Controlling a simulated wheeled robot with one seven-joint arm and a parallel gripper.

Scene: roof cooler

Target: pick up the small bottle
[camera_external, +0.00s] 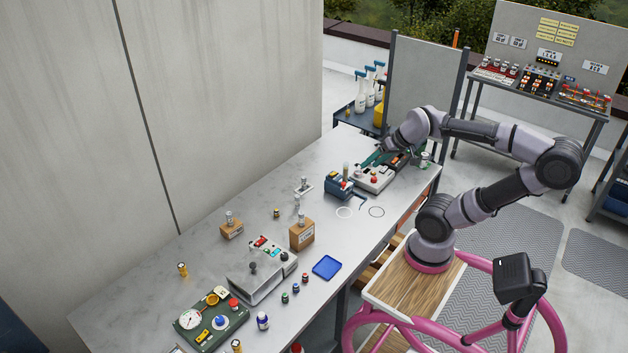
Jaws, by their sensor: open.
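Several little bottles stand on the grey workbench (130,285). A dark blue bottle with a white label (263,321) is near the front edge. Three smaller ones, a green-capped bottle (285,298), a blue one (295,288) and a reddish one (305,278), stand in a slanting row beside the blue tray. I cannot tell which is the small bottle meant.
The blue tray (327,267), a grey machine (258,275), a green gauge panel (210,322) and brown boxes (302,235) crowd the bench. A tall grey wall (230,110) backs it.

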